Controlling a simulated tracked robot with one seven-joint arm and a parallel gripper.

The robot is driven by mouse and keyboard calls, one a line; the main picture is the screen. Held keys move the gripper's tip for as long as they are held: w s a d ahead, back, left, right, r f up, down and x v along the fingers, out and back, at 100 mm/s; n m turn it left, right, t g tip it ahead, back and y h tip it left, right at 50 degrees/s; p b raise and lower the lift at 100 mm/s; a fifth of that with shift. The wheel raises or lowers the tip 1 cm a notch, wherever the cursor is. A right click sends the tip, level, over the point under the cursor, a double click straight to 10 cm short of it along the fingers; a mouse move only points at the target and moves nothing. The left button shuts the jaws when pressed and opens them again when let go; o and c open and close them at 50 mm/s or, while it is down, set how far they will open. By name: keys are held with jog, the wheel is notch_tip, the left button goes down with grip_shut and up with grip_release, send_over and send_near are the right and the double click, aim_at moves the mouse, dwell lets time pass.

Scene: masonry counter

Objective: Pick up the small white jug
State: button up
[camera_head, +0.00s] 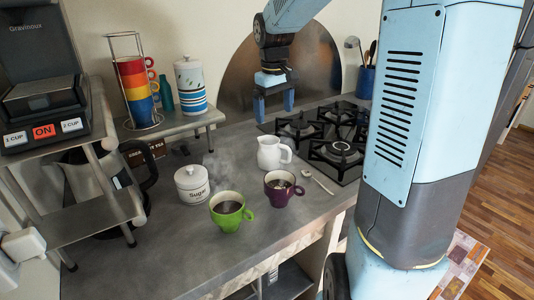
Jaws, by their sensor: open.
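The small white jug (270,153) stands upright on the grey counter (160,243), with its handle toward the right. My gripper (274,105) hangs above and behind the jug, pointing down, with its two blue fingers spread apart. There is nothing between the fingers. The gripper does not touch the jug, and a visible gap lies between the fingertips and its rim.
A purple cup (283,187) and a green cup (231,211) stand close in front of the jug. A sugar pot (192,184) is to the left and a spoon (318,181) lies to the right. A gas hob (340,148) and a small shelf (172,124) flank the jug.

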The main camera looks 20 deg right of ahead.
aim_at(270, 149)
jog(key=shift+n+g+y, duration=0.3)
jog(key=shift+w+f, duration=0.65)
jog(key=shift+f, duration=2.05)
jog(key=shift+w+f, duration=0.7)
jog(key=shift+f, duration=1.95)
jog(key=shift+w+f, duration=0.65)
jog(key=shift+f, duration=2.05)
jog(key=c, duration=1.2)
